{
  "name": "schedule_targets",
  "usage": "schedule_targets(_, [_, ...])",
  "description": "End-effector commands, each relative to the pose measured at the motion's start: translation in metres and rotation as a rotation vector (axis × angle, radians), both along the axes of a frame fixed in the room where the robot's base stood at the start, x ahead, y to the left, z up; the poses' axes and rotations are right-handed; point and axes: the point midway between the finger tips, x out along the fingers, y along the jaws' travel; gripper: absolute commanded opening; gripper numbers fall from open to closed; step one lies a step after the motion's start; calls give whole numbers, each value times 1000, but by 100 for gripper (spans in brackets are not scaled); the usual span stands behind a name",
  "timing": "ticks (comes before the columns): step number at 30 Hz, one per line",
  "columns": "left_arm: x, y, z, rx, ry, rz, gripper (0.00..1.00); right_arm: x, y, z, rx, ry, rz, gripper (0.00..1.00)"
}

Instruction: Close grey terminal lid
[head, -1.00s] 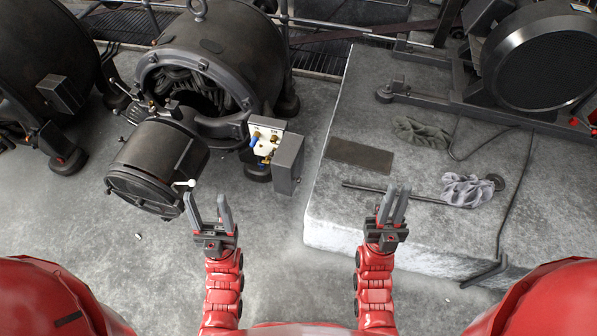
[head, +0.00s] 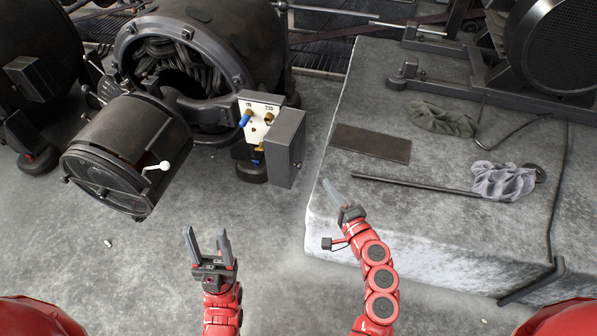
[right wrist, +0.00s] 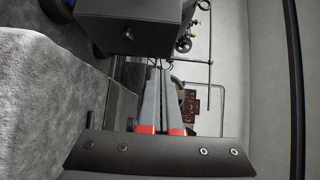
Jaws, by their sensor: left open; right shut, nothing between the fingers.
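The grey terminal lid (head: 286,147) is a box-shaped cover standing open at the right side of the terminal panel (head: 259,117) on the dark dynamo. The panel is pale, with blue and brass terminals exposed. My right gripper (head: 327,185) is shut and empty, just right of the lid's lower part, with a small gap in the head view. My left gripper (head: 208,238) is open and empty above the floor.
The dynamo's round end cover (head: 125,150) with a white-knobbed handle hangs open at the left. A pale stone block (head: 345,225) stands to the right, bearing a dark plate (head: 370,143), a rod (head: 415,185) and rags (head: 503,180). Floor between is mostly clear.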

Motion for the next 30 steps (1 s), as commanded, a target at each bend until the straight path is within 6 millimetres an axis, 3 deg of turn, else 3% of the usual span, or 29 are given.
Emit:
schedule_targets(8, [0, 0, -4, 0, 0, 0, 56, 19, 18, 4, 16, -11, 33, 0])
schedule_targets(19, [0, 0, -15, 0, 0, 0, 56, 90, 51, 3, 12, -12, 31, 0])
schedule_targets(24, [0, 0, -17, 0, 0, 0, 56, 96, 75, 3, 16, -9, 28, 0])
schedule_targets(30, [0, 0, -18, 0, 0, 0, 56, 101, 86, 4, 15, -10, 25, 0])
